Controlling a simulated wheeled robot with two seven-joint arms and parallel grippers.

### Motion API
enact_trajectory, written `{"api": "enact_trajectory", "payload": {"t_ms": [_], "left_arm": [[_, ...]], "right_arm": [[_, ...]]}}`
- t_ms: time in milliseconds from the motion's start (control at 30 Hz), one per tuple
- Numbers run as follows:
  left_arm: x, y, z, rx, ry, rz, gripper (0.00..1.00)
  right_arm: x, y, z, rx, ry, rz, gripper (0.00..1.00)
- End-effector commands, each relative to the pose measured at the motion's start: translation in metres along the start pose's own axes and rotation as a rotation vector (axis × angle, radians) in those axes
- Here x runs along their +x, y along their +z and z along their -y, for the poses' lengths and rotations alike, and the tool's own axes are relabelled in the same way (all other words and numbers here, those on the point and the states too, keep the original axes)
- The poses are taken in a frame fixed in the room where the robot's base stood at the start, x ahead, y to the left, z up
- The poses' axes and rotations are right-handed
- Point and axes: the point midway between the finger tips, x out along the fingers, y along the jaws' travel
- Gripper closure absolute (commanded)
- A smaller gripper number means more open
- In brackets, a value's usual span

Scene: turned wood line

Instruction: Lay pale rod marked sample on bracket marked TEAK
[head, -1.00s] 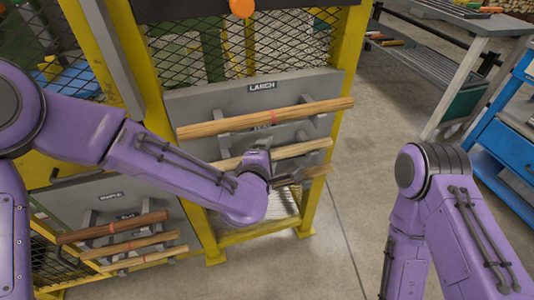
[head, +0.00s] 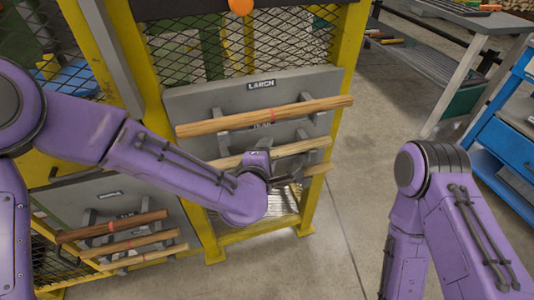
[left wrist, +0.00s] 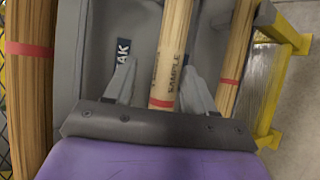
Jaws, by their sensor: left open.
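The pale rod marked SAMPLE (left wrist: 168,70), with a red band near its lower end, runs lengthwise up the left wrist view. It also shows in the head view as the middle rod (head: 305,147) of the rack. It appears to lie at the bracket marked TEAK (left wrist: 122,50), whose label is partly hidden; its contact with the bracket cannot be made out. My left gripper (left wrist: 158,77) is open, its two grey fingers on either side of the rod. In the head view the left gripper (head: 284,181) is at the rod's lower front. My right gripper is out of view.
Above is a rod with a red band (head: 272,116) on the bracket marked LARCH (head: 262,84). Another rod (left wrist: 236,60) lies below. Several rods (head: 125,240) sit on a lower-left rack. A yellow frame (head: 345,70) surrounds the rack; floor (head: 350,190) is clear to its right.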

Motion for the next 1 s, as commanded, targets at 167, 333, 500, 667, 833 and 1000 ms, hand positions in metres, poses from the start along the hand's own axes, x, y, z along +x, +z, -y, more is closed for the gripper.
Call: {"api": "enact_trajectory", "payload": {"t_ms": [167, 333, 500, 667, 833, 1000], "left_arm": [[-0.014, -0.001, 0.01, 0.006, -0.023, 0.0, 0.18], [-0.054, 0.0, 0.004, 0.005, -0.012, 0.002, 0.05], [-0.091, 0.0, 0.001, 0.002, -0.004, 0.001, 0.05], [-0.106, 0.0, 0.0, 0.001, -0.001, 0.001, 0.05], [-0.108, 0.0, 0.0, 0.0, 0.001, 0.0, 0.05], [-0.108, 0.0, 0.0, 0.0, 0.002, 0.001, 0.05]], "right_arm": [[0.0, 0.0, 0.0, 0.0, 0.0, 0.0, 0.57], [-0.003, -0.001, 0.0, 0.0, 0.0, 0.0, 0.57], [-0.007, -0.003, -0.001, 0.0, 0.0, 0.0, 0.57], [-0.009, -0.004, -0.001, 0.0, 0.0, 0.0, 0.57], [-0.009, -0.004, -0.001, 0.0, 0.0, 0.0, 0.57], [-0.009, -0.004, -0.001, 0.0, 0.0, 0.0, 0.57]]}}
